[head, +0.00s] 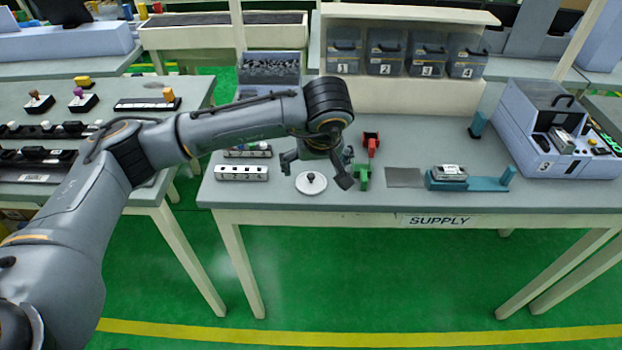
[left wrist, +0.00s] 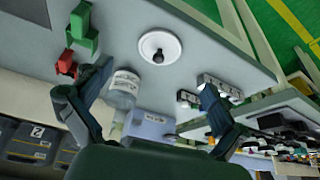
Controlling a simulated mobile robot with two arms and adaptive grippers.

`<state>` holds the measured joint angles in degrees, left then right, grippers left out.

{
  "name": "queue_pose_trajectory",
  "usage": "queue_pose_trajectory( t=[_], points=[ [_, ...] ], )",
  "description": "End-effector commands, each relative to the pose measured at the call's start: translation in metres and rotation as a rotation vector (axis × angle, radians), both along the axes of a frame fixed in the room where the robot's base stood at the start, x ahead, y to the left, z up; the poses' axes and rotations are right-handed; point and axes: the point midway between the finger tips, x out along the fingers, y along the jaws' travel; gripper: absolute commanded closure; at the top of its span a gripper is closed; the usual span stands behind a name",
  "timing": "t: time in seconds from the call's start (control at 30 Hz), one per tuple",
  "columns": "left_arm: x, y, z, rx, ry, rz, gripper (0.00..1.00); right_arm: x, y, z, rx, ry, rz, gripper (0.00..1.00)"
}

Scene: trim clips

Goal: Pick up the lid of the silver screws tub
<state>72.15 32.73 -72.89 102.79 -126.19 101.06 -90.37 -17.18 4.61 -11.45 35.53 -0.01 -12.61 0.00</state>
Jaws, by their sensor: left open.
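A white round lid (head: 311,186) with a dark knob lies flat on the supply table near its front edge. It also shows in the left wrist view (left wrist: 166,36), beyond my fingertips. My left gripper (head: 318,172) is open and empty, just above and behind the lid, its fingers spread. In the left wrist view my left gripper (left wrist: 157,78) points towards the lid with a gap between them. A pale labelled tub (left wrist: 123,84) stands beside one finger in that view. Its label is too small to read, and my gripper hides it in the head view. My right gripper is not in view.
A white block with holes (head: 241,173) lies left of the lid. Green (head: 362,178) and red (head: 371,145) parts stand to its right. A teal fixture (head: 480,182) holds a grey piece further right. Numbered bins (head: 385,55) stand on the rear shelf. The table (head: 330,199) is clear in front.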

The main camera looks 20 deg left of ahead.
Motion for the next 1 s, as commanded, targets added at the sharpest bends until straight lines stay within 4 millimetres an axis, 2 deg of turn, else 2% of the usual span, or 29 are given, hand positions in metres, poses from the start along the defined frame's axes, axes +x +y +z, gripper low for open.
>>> queue_pose_trajectory(
  t=[0.1,0.37,0.5,0.6,0.9,0.93,1.0],
  points=[
    [0.006,0.003,-0.016,-0.002,0.002,0.002,0.03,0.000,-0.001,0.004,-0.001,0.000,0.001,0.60],
    [0.012,0.007,-0.034,-0.003,0.005,0.002,0.03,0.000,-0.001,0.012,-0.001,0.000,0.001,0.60],
    [0.020,0.013,-0.053,-0.003,0.005,0.002,0.03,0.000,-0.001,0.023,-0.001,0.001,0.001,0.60],
    [0.025,0.014,-0.065,-0.003,0.003,0.001,0.03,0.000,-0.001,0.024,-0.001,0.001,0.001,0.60],
    [0.027,0.015,-0.072,-0.004,0.000,-0.002,0.03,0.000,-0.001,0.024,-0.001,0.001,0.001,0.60],
    [0.027,0.015,-0.072,-0.005,0.000,-0.001,0.05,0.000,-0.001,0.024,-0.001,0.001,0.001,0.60],
    [0.027,0.015,-0.072,-0.005,0.000,-0.001,0.19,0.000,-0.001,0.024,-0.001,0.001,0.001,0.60]
  ],
)
